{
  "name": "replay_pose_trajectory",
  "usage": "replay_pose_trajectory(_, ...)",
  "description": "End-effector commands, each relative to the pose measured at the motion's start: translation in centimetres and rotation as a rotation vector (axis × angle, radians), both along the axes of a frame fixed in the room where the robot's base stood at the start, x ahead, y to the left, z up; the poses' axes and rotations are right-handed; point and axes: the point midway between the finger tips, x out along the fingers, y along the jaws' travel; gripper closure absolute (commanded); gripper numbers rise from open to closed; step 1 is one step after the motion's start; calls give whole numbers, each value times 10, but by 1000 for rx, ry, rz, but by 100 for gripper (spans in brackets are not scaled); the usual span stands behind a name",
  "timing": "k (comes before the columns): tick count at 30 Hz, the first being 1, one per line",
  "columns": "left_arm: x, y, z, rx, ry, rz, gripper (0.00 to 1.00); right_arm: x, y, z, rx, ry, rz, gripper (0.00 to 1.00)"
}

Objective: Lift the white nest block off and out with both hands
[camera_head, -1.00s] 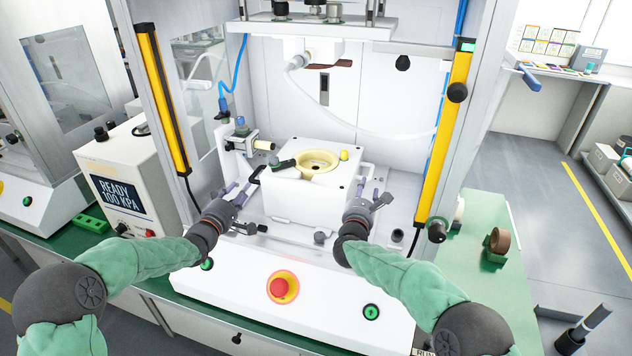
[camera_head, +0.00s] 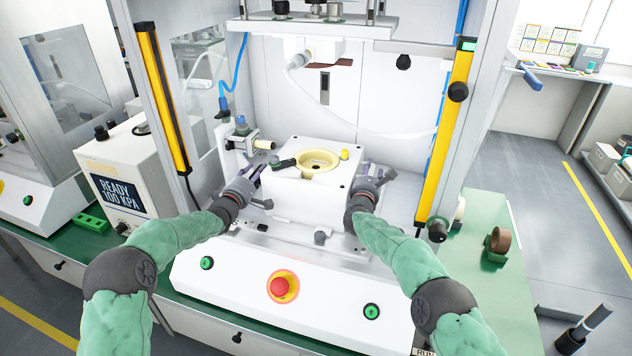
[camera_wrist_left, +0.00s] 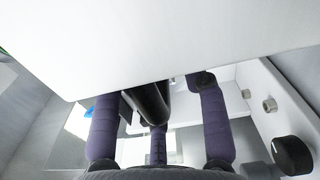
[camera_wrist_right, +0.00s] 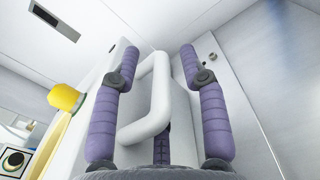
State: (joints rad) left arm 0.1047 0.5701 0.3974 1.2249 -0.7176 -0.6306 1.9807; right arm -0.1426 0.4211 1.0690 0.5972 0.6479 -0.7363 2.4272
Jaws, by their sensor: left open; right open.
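The white nest block (camera_head: 300,203) sits in the press bay with a yellow ring (camera_head: 318,161) in its top. My left gripper (camera_head: 254,171) is open at the block's left side. In the left wrist view a black bar-like handle (camera_wrist_left: 150,103) lies between its spread purple fingers, beneath a large white surface. My right gripper (camera_head: 371,169) is open at the block's right side. In the right wrist view a white handle (camera_wrist_right: 152,98) stands between its spread fingers. Neither gripper is closed on its handle; the left fingertips are partly hidden.
The press head (camera_head: 310,25) hangs above the block. Yellow light bars stand at left (camera_head: 163,100) and right (camera_head: 445,135) of the bay opening. A white front panel carries a red emergency button (camera_head: 280,287) and green buttons. A clear hose droops behind the block.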

Motion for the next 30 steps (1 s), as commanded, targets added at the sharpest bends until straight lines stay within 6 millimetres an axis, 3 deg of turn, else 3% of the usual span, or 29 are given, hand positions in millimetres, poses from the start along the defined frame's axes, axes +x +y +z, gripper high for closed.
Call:
replay_pose_trajectory(14,6,-2,0,0,0,0,57,6,-2,0,0,0,0,56)
replay_pose_trajectory(18,6,-2,0,0,0,0,97,6,-2,0,-1,0,0,96)
replay_pose_trajectory(19,6,-2,0,0,0,0,100,6,-2,0,0,0,0,100)
replay_pose_trajectory(28,6,-2,0,-1,0,1,100,6,-2,1,0,-1,0,100)
replay_pose_trajectory(30,7,0,11,-1,-19,3,100,7,-5,12,-2,-20,-5,100)
